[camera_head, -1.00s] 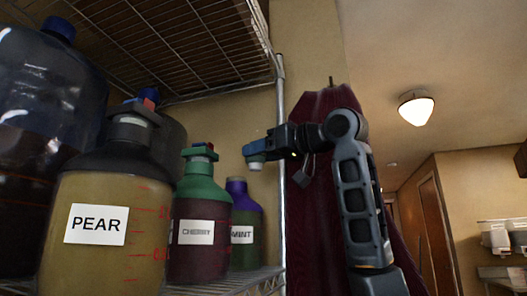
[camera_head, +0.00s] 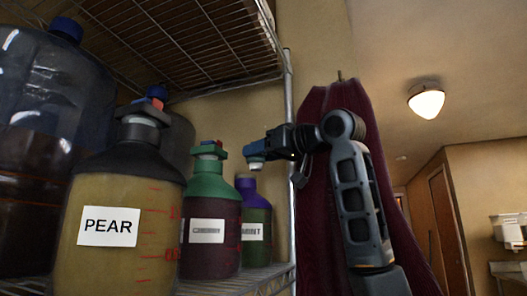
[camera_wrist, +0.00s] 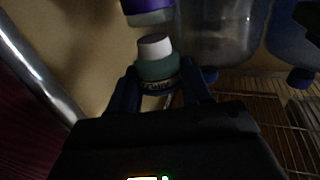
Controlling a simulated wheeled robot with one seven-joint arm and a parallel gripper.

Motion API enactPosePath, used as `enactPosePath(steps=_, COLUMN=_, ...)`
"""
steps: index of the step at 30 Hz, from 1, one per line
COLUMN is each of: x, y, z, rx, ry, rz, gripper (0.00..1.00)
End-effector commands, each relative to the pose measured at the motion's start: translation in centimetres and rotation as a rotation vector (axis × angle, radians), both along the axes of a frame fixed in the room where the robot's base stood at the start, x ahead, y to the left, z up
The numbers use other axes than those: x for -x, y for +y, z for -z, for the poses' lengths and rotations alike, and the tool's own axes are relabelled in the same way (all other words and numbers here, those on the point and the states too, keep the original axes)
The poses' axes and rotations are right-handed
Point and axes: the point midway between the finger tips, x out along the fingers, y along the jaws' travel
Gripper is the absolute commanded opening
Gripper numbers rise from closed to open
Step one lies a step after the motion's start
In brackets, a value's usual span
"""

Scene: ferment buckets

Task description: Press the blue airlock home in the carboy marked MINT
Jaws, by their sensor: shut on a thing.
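The carboy marked MINT (camera_head: 257,222) stands on the shelf at the right end of the row, with a purple shoulder and neck. The CHERRY carboy partly covers it. My gripper (camera_head: 257,151) is shut on the blue airlock (camera_head: 253,158), whose white stub points down. The airlock is just above and slightly right of the MINT neck in the head view, apart from it. The neck's opening is hidden.
The CHERRY carboy (camera_head: 212,240) with a green top and the larger PEAR carboy (camera_head: 120,210) stand to the left. A big clear bottle (camera_head: 50,90) is at far left. A wire shelf (camera_head: 190,45) hangs above, and a metal post (camera_head: 290,120) stands close behind my gripper.

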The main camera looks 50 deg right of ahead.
Motion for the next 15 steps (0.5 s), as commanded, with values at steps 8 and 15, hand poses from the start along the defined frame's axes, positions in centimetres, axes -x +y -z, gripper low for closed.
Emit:
enactPosePath(steps=8, x=-0.8, y=0.0, z=0.0, rx=-0.001, ry=0.001, rz=-0.001, gripper=0.14)
enactPosePath(steps=15, x=-1.4, y=0.0, z=0.0, rx=0.0, ry=0.0, rz=0.0, gripper=0.14)
